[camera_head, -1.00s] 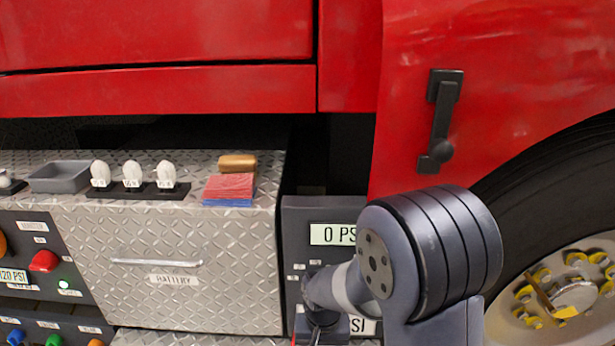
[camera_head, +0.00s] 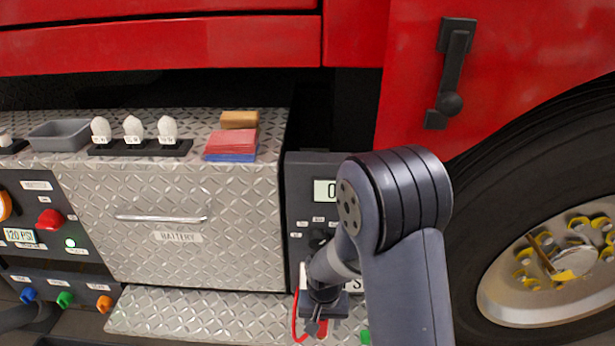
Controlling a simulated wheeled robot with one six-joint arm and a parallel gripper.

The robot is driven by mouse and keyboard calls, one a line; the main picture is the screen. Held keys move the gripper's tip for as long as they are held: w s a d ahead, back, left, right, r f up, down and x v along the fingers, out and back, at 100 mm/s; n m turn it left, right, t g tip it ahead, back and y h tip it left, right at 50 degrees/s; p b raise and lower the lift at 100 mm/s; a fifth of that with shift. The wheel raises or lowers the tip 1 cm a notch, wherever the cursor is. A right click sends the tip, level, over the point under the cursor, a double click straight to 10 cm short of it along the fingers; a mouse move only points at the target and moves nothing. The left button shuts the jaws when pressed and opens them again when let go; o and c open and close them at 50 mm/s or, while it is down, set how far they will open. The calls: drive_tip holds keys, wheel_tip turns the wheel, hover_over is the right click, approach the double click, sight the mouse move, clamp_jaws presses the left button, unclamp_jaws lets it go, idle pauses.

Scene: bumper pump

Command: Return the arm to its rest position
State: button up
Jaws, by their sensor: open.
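My arm rises from the bottom of the head view, right of centre, with its large ribbed elbow joint in front of the gauge panel (camera_head: 304,215). The forearm points down and left from the elbow. My gripper (camera_head: 318,326) is at its lower end, small and dark, in front of the lower part of the gauge panel. The gripper is open and I see nothing held in it. The arm hides part of the panel's display and labels. A red hose or cable (camera_head: 297,318) shows just left of the gripper; I cannot tell if they touch.
A diamond-plate battery box (camera_head: 150,255) stands left, with a grey tray (camera_head: 60,135), white bulb-like pieces (camera_head: 133,127), a tan block (camera_head: 239,119) and red and blue cloths (camera_head: 231,142) on top. A tyre (camera_head: 530,180) is at right. A control panel (camera_head: 35,215) is far left.

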drive_tip(key=shift+s+r, duration=0.25)
drive_tip(key=shift+s, duration=0.35)
